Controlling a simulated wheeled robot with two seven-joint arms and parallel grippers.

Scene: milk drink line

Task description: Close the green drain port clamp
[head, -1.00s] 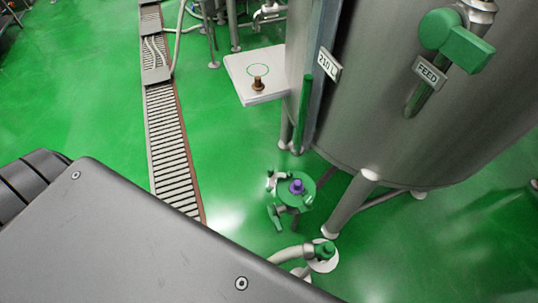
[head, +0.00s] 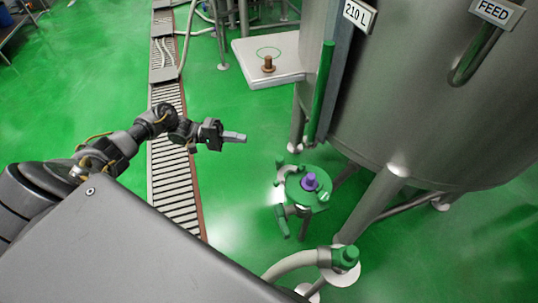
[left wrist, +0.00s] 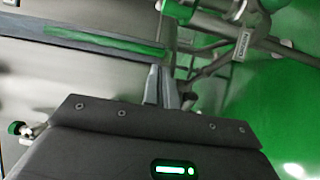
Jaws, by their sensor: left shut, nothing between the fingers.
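Below the steel tank, a round green port fitting (head: 318,200) with a purple knob (head: 310,181) on top stands low over the floor. A green lever (head: 282,222) hangs at its left side, and a pale curved piece sits at its upper left. I cannot tell which part is the clamp, or whether it is open. My left gripper (head: 238,137) is shut and empty, up and left of the fitting and clear of it. Its fingers (left wrist: 162,88) also show in the left wrist view, touching nothing. My right gripper is out of view.
A pale hose ends in another green fitting (head: 345,258) at the front. The tank (head: 400,100) and its legs stand at the right. A white platform (head: 285,72) with a brown peg is behind. A floor drain grate (head: 175,190) runs at the left.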

